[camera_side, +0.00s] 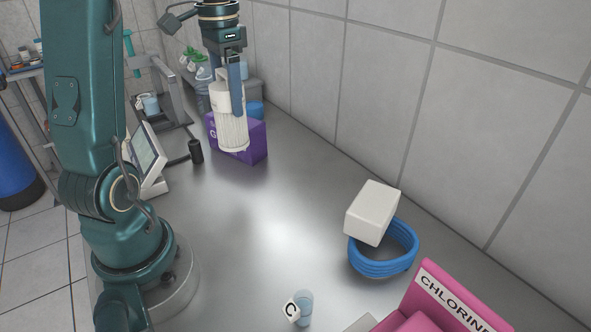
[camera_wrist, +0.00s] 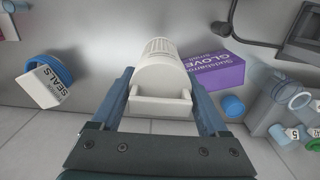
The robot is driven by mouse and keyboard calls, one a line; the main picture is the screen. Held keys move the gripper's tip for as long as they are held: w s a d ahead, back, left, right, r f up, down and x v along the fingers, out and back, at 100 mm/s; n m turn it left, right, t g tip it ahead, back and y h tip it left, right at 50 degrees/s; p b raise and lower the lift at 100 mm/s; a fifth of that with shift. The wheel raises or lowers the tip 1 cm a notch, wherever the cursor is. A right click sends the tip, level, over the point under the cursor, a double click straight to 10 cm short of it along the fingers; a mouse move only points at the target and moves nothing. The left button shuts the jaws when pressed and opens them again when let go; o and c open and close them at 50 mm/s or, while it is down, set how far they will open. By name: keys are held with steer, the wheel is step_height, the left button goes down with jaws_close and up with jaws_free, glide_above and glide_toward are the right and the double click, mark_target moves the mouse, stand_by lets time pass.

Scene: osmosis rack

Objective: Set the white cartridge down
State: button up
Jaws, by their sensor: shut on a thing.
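The white cartridge (camera_side: 231,118) is a ribbed cylinder with a handle at its top. It hangs upright from my gripper (camera_side: 232,85) in the side view, above the far part of the metal bench. In the wrist view the cartridge (camera_wrist: 158,75) lies between the two blue fingers of my gripper (camera_wrist: 160,100), which are shut on its handle end. The bench (camera_side: 270,225) under it is bare metal. In the side view the cartridge overlaps the purple glove box, and I cannot tell the exact gap to the bench.
The purple glove box (camera_side: 254,140) stands close behind the cartridge. A white seals box (camera_side: 372,212) leans on a blue hose coil (camera_side: 384,262) near the wall. A small cup (camera_side: 304,306) and a pink chlorine box (camera_side: 432,305) are at the front. The middle of the bench is clear.

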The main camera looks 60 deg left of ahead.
steer(key=w+d+f, duration=0.6)
steer(key=w+f, duration=0.1)
steer(key=f, duration=0.3)
steer(key=shift+d, duration=0.4)
steer(key=o, duration=1.2)
steer(key=shift+f, duration=0.1)
steer(key=shift+o, duration=0.2)
step_height(320, 180, up, 11)
steer(key=s+d+r+t, duration=0.3)
steer(key=s+d, duration=0.3)
steer(key=d, duration=0.2)
steer(key=s+d+f+t, duration=0.2)
steer(key=s+d+f, duration=0.2)
steer(key=s+f, duration=0.2)
steer(key=shift+s+t, duration=0.3)
steer(key=shift+s, duration=0.8)
